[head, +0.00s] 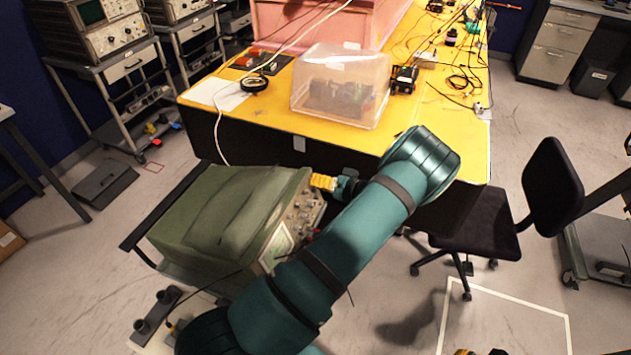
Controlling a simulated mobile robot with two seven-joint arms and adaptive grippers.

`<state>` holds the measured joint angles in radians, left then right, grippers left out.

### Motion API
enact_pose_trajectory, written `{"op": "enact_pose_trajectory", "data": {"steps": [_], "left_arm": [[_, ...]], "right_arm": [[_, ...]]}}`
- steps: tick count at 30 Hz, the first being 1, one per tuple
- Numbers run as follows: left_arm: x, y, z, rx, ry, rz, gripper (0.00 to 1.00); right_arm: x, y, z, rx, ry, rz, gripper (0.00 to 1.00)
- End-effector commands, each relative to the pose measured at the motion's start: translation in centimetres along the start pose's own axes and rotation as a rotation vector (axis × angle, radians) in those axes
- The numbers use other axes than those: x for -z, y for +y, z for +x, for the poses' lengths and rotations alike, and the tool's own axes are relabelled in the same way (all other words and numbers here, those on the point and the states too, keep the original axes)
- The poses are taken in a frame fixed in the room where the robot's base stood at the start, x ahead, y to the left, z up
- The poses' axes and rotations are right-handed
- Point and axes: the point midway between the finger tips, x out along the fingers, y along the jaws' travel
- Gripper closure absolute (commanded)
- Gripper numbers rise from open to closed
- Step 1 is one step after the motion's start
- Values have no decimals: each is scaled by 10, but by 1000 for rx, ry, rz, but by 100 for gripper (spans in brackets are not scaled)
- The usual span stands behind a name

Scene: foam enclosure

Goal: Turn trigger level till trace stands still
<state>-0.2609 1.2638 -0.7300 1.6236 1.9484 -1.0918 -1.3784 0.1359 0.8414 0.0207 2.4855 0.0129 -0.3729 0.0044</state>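A green oscilloscope (225,212) stands on a cart in the left foreground. Its front panel (303,213), with small knobs, faces right. Part of its screen (276,248) shows beside my teal arm; I cannot make out a trace. The trigger level knob cannot be told from the others. My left gripper (318,181), with yellow fingers, is at the upper far end of the panel. I cannot tell whether it touches a knob or how far its fingers are apart. Yellow and black parts at the bottom edge, probably my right gripper (482,352), are mostly cut off.
A yellow-topped bench (450,140) stands behind, with a clear plastic cover (342,85), cables and small devices. A black office chair (500,215) stands at right. Other oscilloscopes (95,28) sit on carts at upper left. Floor at lower right is mostly free.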

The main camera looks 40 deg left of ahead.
Motion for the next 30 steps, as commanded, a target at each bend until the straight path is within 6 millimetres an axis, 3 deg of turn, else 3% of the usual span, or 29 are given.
{"op": "enact_pose_trajectory", "data": {"steps": [6, 14, 15, 18, 30], "left_arm": [[0, 0, 16, -1, 0, -1, 73], [0, 0, 17, -1, 0, -1, 73], [0, 0, 17, -1, 0, -1, 69], [0, 0, 17, -1, 0, -1, 100], [-1, 0, 17, 4, -1, -26, 100]], "right_arm": [[0, 0, 0, 0, 0, 0, 100], [0, 0, 0, 0, 0, 0, 100], [0, 0, 0, 0, 0, 0, 100], [0, 0, 0, 0, 0, 0, 100], [0, 1, 3, 0, 0, 0, 100]]}}
